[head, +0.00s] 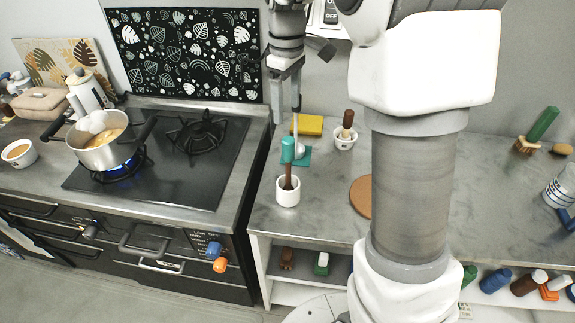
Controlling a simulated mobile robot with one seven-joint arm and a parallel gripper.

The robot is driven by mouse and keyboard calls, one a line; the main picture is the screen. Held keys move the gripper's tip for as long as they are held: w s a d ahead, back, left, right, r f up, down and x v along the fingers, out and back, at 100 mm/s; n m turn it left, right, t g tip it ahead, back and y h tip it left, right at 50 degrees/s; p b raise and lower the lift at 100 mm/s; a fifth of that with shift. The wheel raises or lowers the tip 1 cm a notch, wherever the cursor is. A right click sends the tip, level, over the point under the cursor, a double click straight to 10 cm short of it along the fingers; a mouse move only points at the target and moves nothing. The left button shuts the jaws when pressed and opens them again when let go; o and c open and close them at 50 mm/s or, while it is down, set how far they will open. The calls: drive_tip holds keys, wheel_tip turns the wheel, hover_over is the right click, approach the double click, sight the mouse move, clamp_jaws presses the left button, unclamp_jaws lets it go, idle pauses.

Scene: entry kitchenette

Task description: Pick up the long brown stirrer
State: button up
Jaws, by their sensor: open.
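A brown stick (288,177) stands nearly upright in a small white cup (288,196) on the grey counter. A teal cylinder (287,150) shows at its top; this is the longest brown stick I see, and its lower end is hidden in the cup. A shorter, thicker brown piece (348,118) stands in a white bowl (345,140) further back. My gripper (286,112) points down, open, above and behind the teal-topped stick in the picture. It appears apart from the stick, though the depth between them is hard to judge.
A yellow block (308,125) and a teal mat (302,156) lie close behind the cup. A pot (103,154) sits on a lit burner at left. A brown round board (361,196) is partly hidden by my arm. The counter in front of the cup is clear.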

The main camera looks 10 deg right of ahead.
sight(288, 150)
wheel_tip(288, 150, down, 9)
drive_tip(key=shift+r, duration=0.1)
drive_tip(key=shift+w+d+f+p, duration=0.15)
drive_tip(key=shift+f+p, duration=0.25)
drive_tip(key=shift+f, duration=2.3)
clamp_jaws()
